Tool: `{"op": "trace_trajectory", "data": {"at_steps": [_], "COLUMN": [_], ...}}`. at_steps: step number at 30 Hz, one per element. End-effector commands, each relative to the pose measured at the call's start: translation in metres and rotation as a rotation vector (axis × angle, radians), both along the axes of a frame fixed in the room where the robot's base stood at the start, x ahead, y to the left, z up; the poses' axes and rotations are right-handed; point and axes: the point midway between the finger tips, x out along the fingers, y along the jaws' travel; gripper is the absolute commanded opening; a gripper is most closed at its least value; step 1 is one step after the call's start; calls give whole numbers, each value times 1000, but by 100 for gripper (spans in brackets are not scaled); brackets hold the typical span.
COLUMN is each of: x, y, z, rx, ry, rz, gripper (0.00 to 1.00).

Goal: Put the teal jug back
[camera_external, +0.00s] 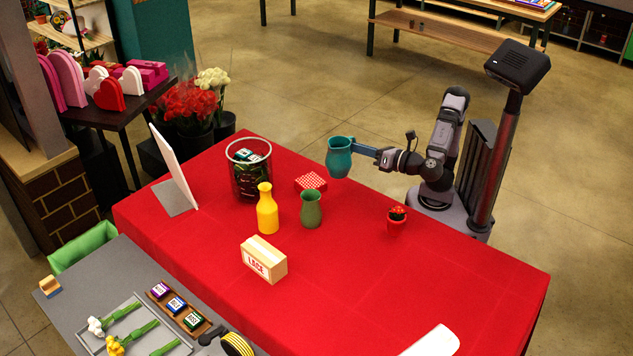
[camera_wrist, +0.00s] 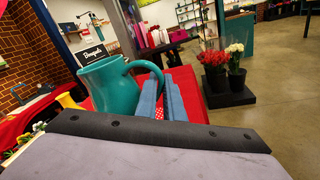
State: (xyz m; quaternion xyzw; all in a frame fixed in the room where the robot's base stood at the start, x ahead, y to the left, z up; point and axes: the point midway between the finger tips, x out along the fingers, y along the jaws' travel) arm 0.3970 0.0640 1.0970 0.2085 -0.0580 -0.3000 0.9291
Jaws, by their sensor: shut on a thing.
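The teal jug (camera_external: 339,158) is held in the air above the back edge of the red table. My gripper (camera_external: 362,150) is shut on its handle side, and the jug looks close to upright in the external view. In the wrist view the teal jug (camera_wrist: 107,86) fills the left middle, looking tilted, with its handle at the blue fingers of my gripper (camera_wrist: 162,98). The fingertips are partly hidden by the handle.
On the red table (camera_external: 350,270) stand a green vase (camera_external: 311,209), a yellow bottle (camera_external: 267,209), a red-white checked box (camera_external: 311,181), a glass container (camera_external: 248,170), a lace box (camera_external: 264,260) and a small red flowerpot (camera_external: 396,221). The table's right half is mostly clear.

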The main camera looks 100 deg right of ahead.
Motion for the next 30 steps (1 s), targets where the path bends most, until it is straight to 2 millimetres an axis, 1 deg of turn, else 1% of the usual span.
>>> {"op": "trace_trajectory", "data": {"at_steps": [1,3,9,17,23,29,30], "x": [0,0,1,11,22,34,36], "y": [0,0,2,30,67,120,132], "z": [12,26,52,65,78,89,90], "rx": [6,6,1,-1,0,0,0], "ry": [-6,-6,-2,1,2,2,2], "rz": [0,0,0,0,1,0,0], "gripper": [0,0,0,0,0,0,0]}}
